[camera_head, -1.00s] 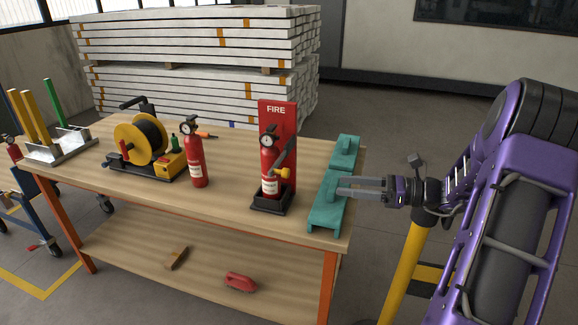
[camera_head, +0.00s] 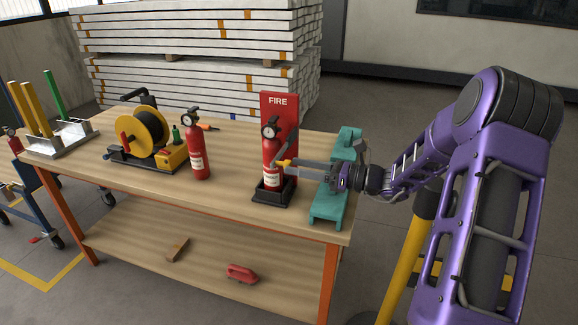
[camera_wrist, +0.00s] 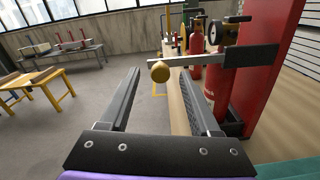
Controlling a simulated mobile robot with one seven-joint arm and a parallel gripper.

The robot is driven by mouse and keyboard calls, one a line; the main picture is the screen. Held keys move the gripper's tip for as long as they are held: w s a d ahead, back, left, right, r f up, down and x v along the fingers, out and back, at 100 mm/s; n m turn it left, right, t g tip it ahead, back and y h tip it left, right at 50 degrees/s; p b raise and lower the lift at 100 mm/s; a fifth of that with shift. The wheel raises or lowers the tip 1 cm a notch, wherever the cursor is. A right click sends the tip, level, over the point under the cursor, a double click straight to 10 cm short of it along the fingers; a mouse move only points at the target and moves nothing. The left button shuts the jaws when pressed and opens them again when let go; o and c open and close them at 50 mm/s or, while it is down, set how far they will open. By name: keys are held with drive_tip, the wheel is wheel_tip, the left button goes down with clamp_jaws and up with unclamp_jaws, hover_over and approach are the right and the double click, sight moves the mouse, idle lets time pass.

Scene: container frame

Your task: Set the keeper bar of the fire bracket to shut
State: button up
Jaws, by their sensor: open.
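The red fire bracket (camera_head: 281,105) stands near the right end of the bench, with a fire extinguisher (camera_head: 269,153) upright in its black base (camera_head: 272,194). The grey keeper bar (camera_wrist: 245,56) projects forward from the bracket's back plate, along the extinguisher's near side rather than across its front. My gripper (camera_head: 291,167) is open and empty, reaching in from the right. In the wrist view, the knob appears between the fingertips (camera_wrist: 163,76); contact cannot be told. In the head view the fingers partly hide the bar's end.
A teal fixture (camera_head: 328,208) lies under my wrist at the bench's right end. A second extinguisher (camera_head: 198,153) stands free left of the bracket. A yellow reel (camera_head: 131,136) and a metal rack (camera_head: 62,146) are farther left. Stacked boards (camera_head: 190,60) stand behind.

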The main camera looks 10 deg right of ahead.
drive_tip(key=shift+x, duration=1.5)
drive_tip(key=shift+c, duration=0.2)
clamp_jaws()
